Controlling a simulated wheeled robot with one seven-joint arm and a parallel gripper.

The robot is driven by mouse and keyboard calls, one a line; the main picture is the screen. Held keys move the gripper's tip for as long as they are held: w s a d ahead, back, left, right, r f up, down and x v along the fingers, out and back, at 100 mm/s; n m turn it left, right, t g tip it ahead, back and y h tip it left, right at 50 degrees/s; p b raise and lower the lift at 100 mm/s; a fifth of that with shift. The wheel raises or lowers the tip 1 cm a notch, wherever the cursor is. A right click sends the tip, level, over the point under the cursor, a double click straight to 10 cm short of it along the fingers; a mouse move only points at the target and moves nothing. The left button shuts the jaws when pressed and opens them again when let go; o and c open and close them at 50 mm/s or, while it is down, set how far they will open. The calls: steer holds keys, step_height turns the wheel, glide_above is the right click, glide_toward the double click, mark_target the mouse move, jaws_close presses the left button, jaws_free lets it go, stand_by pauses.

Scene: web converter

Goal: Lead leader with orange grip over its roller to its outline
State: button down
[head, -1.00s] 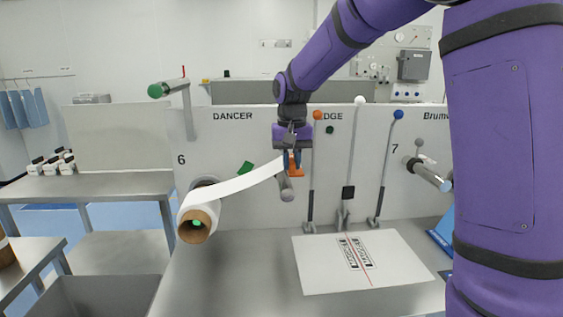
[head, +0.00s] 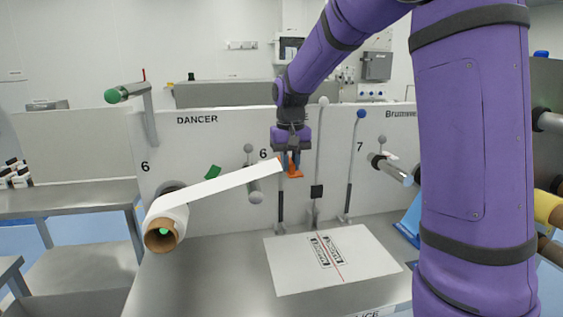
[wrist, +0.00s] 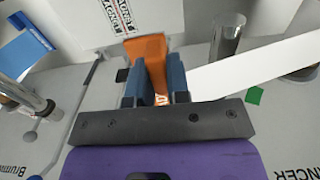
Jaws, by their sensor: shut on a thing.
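My gripper (head: 291,166) is shut on the orange grip (head: 295,173) at the end of the white leader (head: 225,185). The orange grip (wrist: 146,58) also shows between the blue fingers (wrist: 155,82) in the wrist view. The leader runs from the white roll on a brown core (head: 163,233) at lower left up to my gripper. It crosses a grey roller (head: 256,192), which pokes out below it; whether they touch I cannot tell. My gripper is right of this roller, in front of the panel. I cannot make out which mark is the outline.
A white sheet with printed labels and a red line (head: 330,262) lies on the steel bench below. Levers with a white knob (head: 323,101) and a blue knob (head: 361,114) stand behind my gripper. Another roller (head: 394,171) juts out at right. A green patch (head: 213,172) is on the panel.

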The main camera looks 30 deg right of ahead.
steer(key=shift+s+d+f, duration=1.1)
steer(key=shift+d+f, duration=2.65)
steer(key=shift+d, duration=0.05)
glide_above(322, 262)
steer(key=shift+f, duration=11.7)
steer(key=shift+s+f, duration=0.1)
steer(key=shift+f, duration=0.25)
steer(key=c, duration=1)
jaws_free()
steer(key=shift+r, duration=0.1)
step_height(322, 262, up, 11)
steer(key=shift+f, duration=0.2)
